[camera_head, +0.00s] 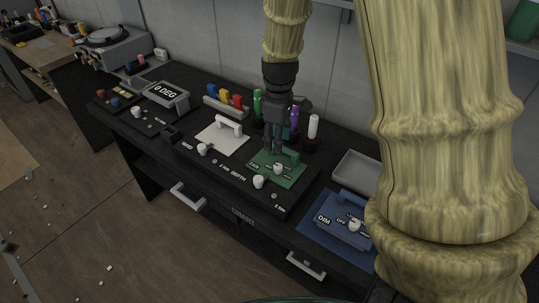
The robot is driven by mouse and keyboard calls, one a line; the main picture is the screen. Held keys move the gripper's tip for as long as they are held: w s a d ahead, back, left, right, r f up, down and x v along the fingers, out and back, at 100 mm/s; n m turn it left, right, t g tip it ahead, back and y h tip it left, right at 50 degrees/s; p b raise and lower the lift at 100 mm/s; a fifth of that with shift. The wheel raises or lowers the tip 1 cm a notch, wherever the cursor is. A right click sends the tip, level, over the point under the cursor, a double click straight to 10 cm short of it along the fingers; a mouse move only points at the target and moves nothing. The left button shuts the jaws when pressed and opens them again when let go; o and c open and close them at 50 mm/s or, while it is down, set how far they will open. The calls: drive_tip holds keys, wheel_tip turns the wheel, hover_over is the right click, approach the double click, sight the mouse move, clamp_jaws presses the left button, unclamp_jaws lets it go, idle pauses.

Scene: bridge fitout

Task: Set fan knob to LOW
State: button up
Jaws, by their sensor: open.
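The green fan panel (290,183) lies on the black console at the middle of the head view. A white fan knob (278,168) stands on it, with small white lettering beside it that is too small to read fully; the knob's setting cannot be made out. My gripper (271,151) points down over the back of the green panel, just behind the knob in this view. Its jaws are open and hold nothing visible. The gripper and arm hide part of the panel's back and some things behind it.
A blue panel (316,231) with a DIM label and a white knob (355,226) is at right, partly behind my arm. Another white knob (258,182) stands at the console's front. Colored bottles (313,127) stand behind. A grey tray (355,168) lies to the right.

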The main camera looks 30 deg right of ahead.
sight(278, 166)
drive_tip(key=f, duration=0.2)
drive_tip(key=f+p, duration=0.1)
drive_tip(key=f, duration=0.3)
drive_tip(key=shift+s+f, duration=0.35)
drive_tip(key=shift+f, duration=0.05)
drive_tip(key=shift+s+f, duration=0.15)
drive_tip(key=shift+f, duration=0.15)
drive_tip(key=shift+w+f+p, duration=0.25)
drive_tip(key=shift+f+p, duration=0.15)
drive_tip(key=shift+f, duration=0.85)
drive_tip(key=shift+s+f, duration=0.15)
drive_tip(key=shift+f, duration=0.1)
drive_tip(key=c, duration=1)
